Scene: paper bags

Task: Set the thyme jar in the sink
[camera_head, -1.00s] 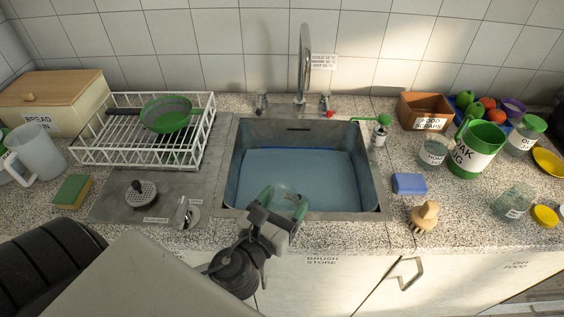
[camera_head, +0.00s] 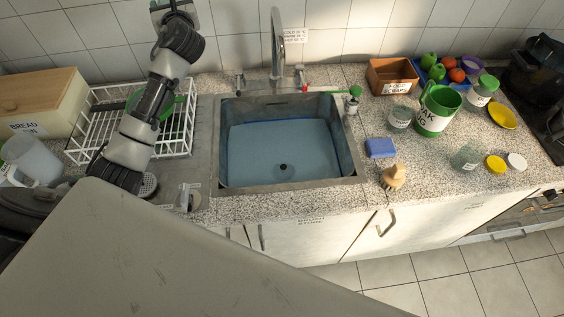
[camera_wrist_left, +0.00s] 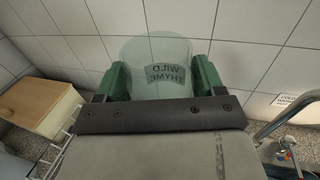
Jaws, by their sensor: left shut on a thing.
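The thyme jar (camera_wrist_left: 155,50) is clear glass, with a label reading "WILD THYME" that appears reversed in the left wrist view. My left gripper (camera_wrist_left: 160,80) is shut on it, a green finger on each side. The tiled wall is behind the jar. In the head view my left arm reaches up over the dish rack and leaves the top edge, so the jar is out of that view. The sink (camera_head: 357,166) is a grey metal basin with blue water and a dark drain, to the right of my arm. My right gripper is not in view.
A tap (camera_head: 277,45) stands behind the sink. The white dish rack (camera_head: 185,140) and bread bin (camera_head: 40,100) are at the left. A blue sponge (camera_head: 381,147), a wooden brush (camera_head: 393,177) and a green-and-white mug (camera_head: 434,112) are at the right.

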